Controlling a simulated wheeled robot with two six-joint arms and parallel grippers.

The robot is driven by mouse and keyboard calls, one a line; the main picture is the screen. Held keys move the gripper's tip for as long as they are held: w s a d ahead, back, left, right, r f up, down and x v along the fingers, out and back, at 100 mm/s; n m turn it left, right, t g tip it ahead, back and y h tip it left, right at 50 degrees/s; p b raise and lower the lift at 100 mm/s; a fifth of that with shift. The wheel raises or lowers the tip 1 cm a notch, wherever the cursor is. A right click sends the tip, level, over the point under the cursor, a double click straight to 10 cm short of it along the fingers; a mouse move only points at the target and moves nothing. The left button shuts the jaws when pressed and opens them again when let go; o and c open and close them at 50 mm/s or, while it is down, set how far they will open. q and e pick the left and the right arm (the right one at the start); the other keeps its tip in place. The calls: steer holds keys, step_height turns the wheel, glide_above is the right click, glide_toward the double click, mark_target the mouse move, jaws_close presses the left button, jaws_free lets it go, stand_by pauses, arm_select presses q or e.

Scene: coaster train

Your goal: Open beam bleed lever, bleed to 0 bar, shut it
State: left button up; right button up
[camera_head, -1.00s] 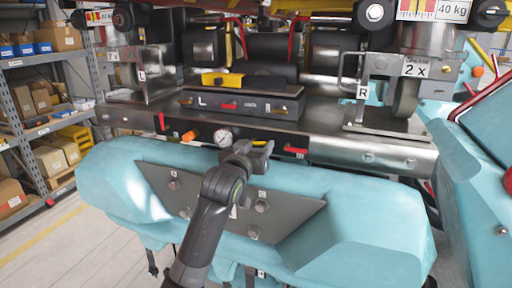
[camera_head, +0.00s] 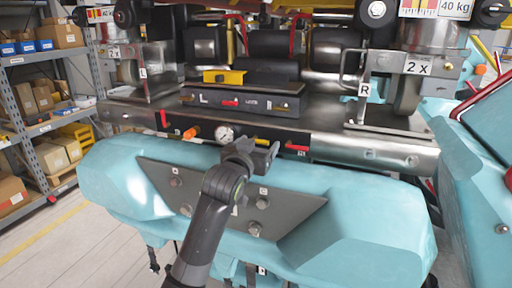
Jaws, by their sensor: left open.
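The steel beam (camera_head: 400,153) runs across the middle above a turquoise body. On its front are a round white pressure gauge (camera_head: 225,134), an orange knob (camera_head: 191,133), an upright red lever (camera_head: 163,119) at the left and a flat red lever (camera_head: 297,147) to the right. Labels are too small to read, so I cannot tell which is the bleed lever; the gauge reading is also unclear. My left gripper (camera_head: 266,158) is open and empty, just below the beam, between the gauge and the flat red lever. It hides part of the beam front. My right gripper is not in view.
A dark panel (camera_head: 215,101) with small levers marked L sits on the beam. The turquoise body (camera_head: 360,215) with a grey plate (camera_head: 285,200) bulges out below. Steel brackets (camera_head: 360,95) stand at both ends. Shelves with boxes (camera_head: 50,120) are at the left.

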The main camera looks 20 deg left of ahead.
arm_select(q)
steer(key=shift+s, duration=0.1)
steer(key=shift+s, duration=0.25)
steer(key=s+b, duration=0.2)
steer(key=s, duration=1.4)
steer(key=shift+s+a, duration=0.25)
steer(key=shift+s, duration=0.15)
steer(key=shift+w, duration=0.1)
